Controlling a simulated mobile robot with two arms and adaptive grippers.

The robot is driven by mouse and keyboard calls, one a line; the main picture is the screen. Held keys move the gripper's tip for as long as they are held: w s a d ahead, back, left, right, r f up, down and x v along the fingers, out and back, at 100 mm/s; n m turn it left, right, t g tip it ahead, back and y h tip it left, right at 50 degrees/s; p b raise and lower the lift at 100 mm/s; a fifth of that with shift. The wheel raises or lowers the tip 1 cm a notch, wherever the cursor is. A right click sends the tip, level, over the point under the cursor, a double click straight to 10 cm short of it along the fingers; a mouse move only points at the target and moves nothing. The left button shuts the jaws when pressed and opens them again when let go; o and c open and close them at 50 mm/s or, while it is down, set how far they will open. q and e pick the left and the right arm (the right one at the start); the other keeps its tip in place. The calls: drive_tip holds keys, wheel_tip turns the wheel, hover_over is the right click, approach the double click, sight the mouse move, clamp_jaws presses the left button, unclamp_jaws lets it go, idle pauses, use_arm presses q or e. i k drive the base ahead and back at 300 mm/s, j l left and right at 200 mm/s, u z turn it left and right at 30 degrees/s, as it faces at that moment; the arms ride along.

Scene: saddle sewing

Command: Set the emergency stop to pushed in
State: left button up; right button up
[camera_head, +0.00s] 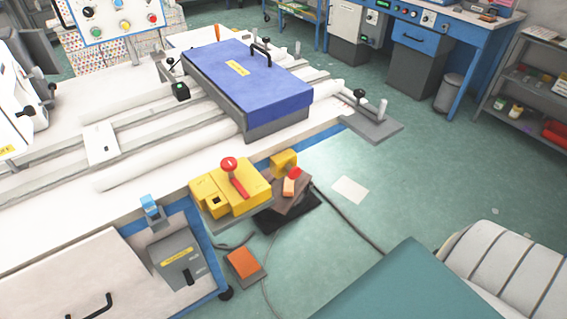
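A yellow box (222,192) sits at the front edge of the white bench. A round red mushroom-shaped knob (229,163) stands up on it, with a red lever (238,187) beside it. A smaller yellow box (284,161) is just to its right, with a small red part (295,172) on its near side. A control panel (112,17) at the top left also carries a red button (152,17). I cannot tell for certain which red control is the emergency stop, or whether any is pushed in. Neither gripper shows.
A blue-lidded case (245,75) lies on the white bench (80,205). An orange pedal (243,262) and cables lie on the floor below. A teal surface (400,285) and a striped padded piece (510,265) fill the lower right. Open floor (420,190) lies right of the bench.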

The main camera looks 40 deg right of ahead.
sight(294, 172)
drive_tip(key=z, duration=1.2)
